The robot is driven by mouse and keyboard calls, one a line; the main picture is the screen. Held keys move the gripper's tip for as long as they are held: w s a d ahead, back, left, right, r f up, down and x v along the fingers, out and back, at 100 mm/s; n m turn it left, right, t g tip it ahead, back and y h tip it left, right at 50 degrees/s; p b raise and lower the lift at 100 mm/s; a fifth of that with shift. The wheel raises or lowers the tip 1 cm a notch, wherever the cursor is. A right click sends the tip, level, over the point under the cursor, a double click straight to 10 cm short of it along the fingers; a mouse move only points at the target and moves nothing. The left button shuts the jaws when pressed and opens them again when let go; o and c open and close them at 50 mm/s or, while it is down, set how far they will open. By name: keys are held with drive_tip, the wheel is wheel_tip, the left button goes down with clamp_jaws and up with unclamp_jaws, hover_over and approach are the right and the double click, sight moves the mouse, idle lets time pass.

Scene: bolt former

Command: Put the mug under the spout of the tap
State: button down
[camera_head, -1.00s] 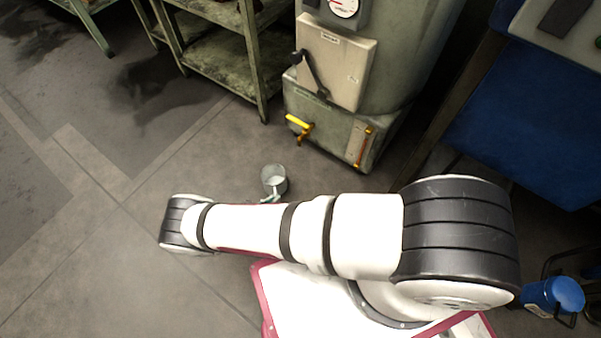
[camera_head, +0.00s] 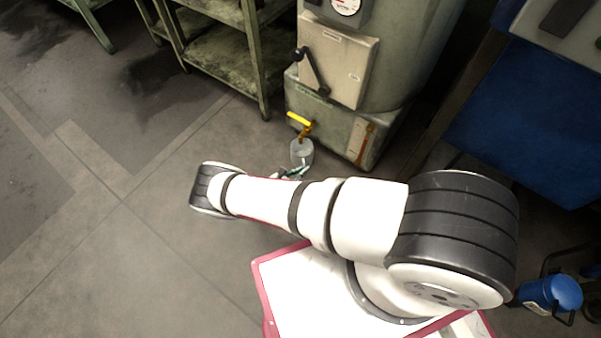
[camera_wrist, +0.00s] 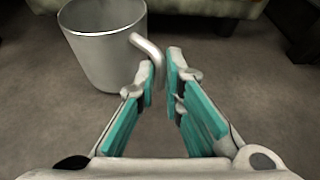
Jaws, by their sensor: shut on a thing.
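The grey metal mug (camera_head: 302,153) is near the base of the machine, just below the tap (camera_head: 301,124) with its yellow handle in the head view. The tap's end appears right above or behind the mug's rim; I cannot tell the exact depth. In the wrist view the mug (camera_wrist: 103,52) is upright at the upper left, its handle between the fingertips. My gripper (camera_wrist: 163,72) is shut on the mug's handle, with teal pads. In the head view my gripper (camera_head: 288,173) is small and partly hidden by my arm. The tap is not seen in the wrist view.
The grey-green machine (camera_head: 345,125) stands behind the mug. A green metal shelf (camera_head: 225,70) is left of it. A blue-sided table (camera_head: 530,135) and a blue canister (camera_head: 550,293) are at the right. The floor at left is clear.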

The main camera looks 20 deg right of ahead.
drive_tip(key=shift+f, duration=0.45)
drive_tip(key=c, duration=1.7)
unclamp_jaws()
drive_tip(key=p+v, duration=0.3)
drive_tip(key=v, duration=0.9)
drive_tip(key=shift+r, duration=0.15)
